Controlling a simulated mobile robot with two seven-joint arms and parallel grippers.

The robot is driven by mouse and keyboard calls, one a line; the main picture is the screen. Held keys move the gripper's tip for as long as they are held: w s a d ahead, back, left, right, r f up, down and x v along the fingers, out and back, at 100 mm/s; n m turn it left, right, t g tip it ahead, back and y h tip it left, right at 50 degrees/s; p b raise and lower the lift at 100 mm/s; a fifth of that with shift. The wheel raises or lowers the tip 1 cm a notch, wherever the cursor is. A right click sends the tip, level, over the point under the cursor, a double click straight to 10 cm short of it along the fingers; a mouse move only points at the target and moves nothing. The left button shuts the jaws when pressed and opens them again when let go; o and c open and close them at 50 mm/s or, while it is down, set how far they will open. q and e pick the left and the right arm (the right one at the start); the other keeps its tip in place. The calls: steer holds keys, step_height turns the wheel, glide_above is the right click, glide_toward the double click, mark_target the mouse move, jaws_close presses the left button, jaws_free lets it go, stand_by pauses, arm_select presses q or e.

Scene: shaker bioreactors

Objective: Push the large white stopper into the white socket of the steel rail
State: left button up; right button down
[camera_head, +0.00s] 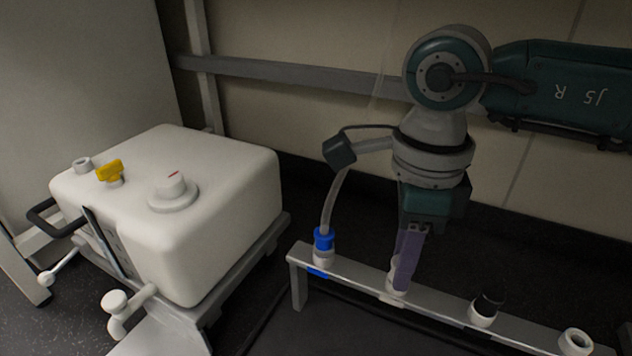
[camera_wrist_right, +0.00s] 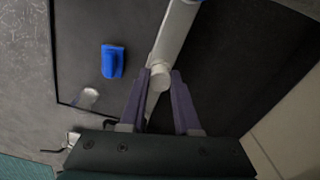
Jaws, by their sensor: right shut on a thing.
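The steel rail (camera_head: 445,305) runs along the lower right of the head view and also crosses the wrist view (camera_wrist_right: 176,30). My right gripper (camera_head: 402,284) points down at the rail, between its blue and black fittings. In the wrist view the right gripper (camera_wrist_right: 161,76) is shut on the large white stopper (camera_wrist_right: 160,77), whose round end shows between the purple fingertips. In the head view a finger hides most of the stopper and of the rail's white socket (camera_head: 393,274) there. I cannot tell how deep the stopper sits. My left gripper is not in view.
The rail also carries a blue fitting (camera_head: 323,242) with a clear hose, a black-capped fitting (camera_head: 486,306) and an open white ring (camera_head: 575,342). A white tank (camera_head: 210,210) with a yellow valve (camera_head: 110,171) stands left. A blue piece (camera_wrist_right: 112,61) shows beside the rail.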

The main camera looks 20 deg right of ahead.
steer(key=c, duration=0.5)
jaws_free()
steer(key=shift+c, duration=0.2)
